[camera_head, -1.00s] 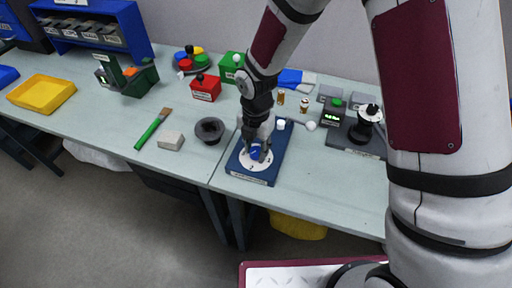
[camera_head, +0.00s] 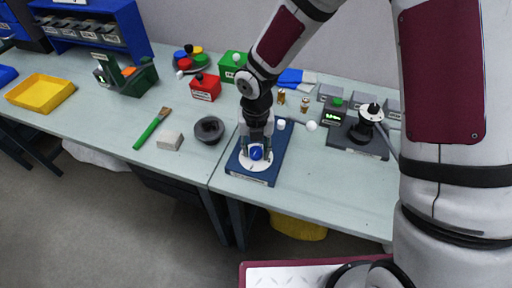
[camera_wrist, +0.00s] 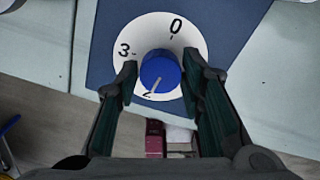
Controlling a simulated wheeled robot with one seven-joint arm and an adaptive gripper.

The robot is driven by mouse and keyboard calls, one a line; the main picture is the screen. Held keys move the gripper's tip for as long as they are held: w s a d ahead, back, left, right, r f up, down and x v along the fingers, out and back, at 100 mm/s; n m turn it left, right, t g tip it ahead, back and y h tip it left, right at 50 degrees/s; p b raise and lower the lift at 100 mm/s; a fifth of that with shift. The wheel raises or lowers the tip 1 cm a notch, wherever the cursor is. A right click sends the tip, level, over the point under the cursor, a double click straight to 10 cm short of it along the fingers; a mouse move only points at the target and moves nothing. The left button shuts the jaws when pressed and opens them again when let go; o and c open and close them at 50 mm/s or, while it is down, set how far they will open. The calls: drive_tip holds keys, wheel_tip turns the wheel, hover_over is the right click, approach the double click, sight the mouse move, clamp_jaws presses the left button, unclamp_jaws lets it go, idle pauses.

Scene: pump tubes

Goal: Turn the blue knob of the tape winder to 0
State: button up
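The tape winder's blue base (camera_head: 273,160) stands on the table with a white round dial (camera_head: 248,165) and a blue knob (camera_head: 256,154). In the wrist view the dial (camera_wrist: 110,35) shows a 0 at upper right and a 3 at left; another mark at the bottom is partly hidden. The white line on the blue knob (camera_wrist: 160,68) points down and slightly left, away from the 0, towards that hidden mark. My gripper (camera_head: 257,155) is over the dial. In the wrist view its fingers (camera_wrist: 161,82) are open on both sides of the knob, with small gaps visible.
A dark bowl (camera_head: 209,129), a grey block (camera_head: 170,141) and a green-handled brush (camera_head: 150,131) lie left of the base. A black device (camera_head: 358,148) stands at right. Small white and amber items are behind. The table front right is clear.

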idle(0.5)
drive_tip(key=m, duration=1.3)
drive_tip(key=shift+m+p, duration=0.3)
drive_tip(key=shift+m, duration=0.1)
drive_tip(key=m, duration=0.4)
drive_tip(key=shift+m, duration=0.3)
clamp_jaws()
